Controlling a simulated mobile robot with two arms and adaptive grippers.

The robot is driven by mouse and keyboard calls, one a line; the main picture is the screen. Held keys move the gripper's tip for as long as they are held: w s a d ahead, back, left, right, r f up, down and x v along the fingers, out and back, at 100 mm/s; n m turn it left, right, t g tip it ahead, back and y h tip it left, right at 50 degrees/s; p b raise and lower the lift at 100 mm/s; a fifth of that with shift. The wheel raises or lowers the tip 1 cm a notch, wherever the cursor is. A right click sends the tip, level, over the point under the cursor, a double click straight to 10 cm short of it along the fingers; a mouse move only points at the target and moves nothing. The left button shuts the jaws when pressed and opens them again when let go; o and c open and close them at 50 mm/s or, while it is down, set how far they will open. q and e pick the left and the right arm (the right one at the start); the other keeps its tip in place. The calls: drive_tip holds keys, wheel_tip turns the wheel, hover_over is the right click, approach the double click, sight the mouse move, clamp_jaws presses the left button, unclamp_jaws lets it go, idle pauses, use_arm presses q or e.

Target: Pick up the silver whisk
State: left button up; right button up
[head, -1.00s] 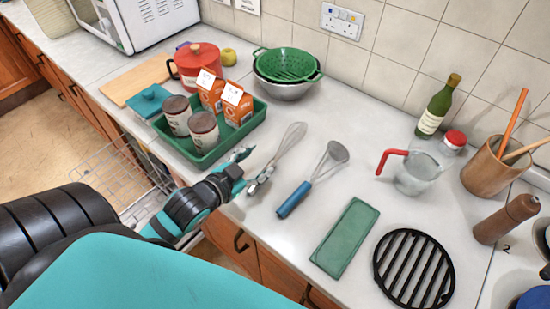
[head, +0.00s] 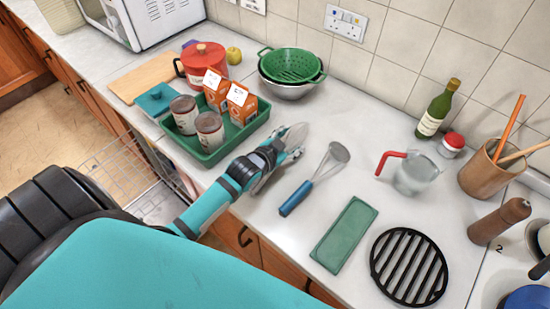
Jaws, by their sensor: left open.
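The silver whisk (head: 296,133) lies on the counter right of the green tray. My left arm and gripper cover much of it, leaving part of its wire head in sight. My left gripper (head: 291,149) is open and over the whisk. I cannot tell whether its fingers touch the whisk or are around it. My right gripper is out of view.
A blue-handled masher (head: 294,198) lies just right of the gripper. The green tray (head: 207,158) with cartons and jars is on the left. A green slab (head: 344,235), black trivet (head: 409,266) and measuring jug (head: 416,174) stand further right.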

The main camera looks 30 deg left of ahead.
use_arm(q)
drive_tip(key=c, duration=0.8)
